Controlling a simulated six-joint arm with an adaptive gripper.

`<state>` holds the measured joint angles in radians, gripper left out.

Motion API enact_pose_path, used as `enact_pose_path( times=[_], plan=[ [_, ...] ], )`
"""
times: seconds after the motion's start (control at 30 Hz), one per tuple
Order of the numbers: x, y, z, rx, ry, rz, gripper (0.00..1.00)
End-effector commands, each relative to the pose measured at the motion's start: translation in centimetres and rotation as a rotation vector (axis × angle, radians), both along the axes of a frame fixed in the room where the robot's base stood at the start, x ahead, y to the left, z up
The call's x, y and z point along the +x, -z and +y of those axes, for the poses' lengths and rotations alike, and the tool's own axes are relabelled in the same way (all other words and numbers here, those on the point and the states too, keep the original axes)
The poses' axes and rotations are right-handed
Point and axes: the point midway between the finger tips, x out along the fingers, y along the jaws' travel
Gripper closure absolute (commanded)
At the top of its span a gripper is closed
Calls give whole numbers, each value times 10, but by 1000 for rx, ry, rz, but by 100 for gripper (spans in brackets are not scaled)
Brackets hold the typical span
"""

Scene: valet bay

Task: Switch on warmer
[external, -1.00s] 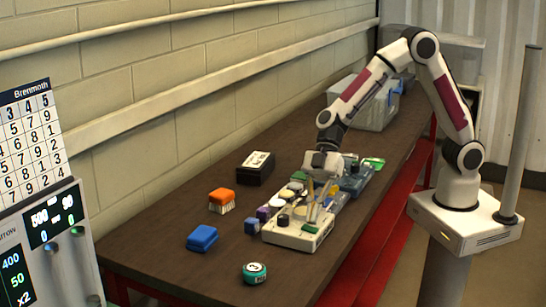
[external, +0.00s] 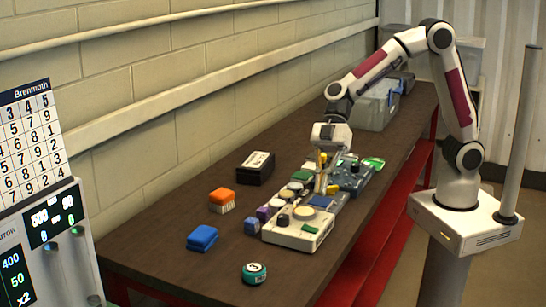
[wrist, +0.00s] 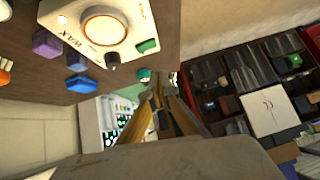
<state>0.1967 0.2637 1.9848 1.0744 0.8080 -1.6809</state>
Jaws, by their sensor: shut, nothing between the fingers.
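The warmer (external: 290,238) is a white box on the near part of the dark bench, with a round top, a black knob and a small coloured switch (external: 310,228) on its face. In the wrist view the warmer (wrist: 80,12) carries the word WAX, an orange-ringed disc (wrist: 104,26), the black knob (wrist: 113,60) and a green switch (wrist: 148,46). I cannot tell the switch's state. My gripper (external: 319,190) is shut and empty, fingers down, just behind the warmer over the row of items. Its tan fingers show in the wrist view (wrist: 160,98), apart from the switch.
Several small items stand in a row behind the warmer. A blue block (external: 203,238), an orange-topped brush (external: 222,200), a black box (external: 256,168) and a teal round tin (external: 254,272) lie around it. A grey bin (external: 372,108) stands at the back.

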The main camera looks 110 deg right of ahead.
Motion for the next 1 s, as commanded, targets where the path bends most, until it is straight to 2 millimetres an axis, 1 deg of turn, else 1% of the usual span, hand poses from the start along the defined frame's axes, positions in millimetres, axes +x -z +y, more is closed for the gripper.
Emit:
enact_pose_path(
  times=[0.1,0.4,0.6,1.0],
  plan=[
    [-9,-12,-7,0,2,-2,100],
    [-27,-33,-21,-1,1,0,100],
    [-31,-38,-24,-1,0,1,100],
    [-31,-38,-24,0,-1,1,100]
  ],
)
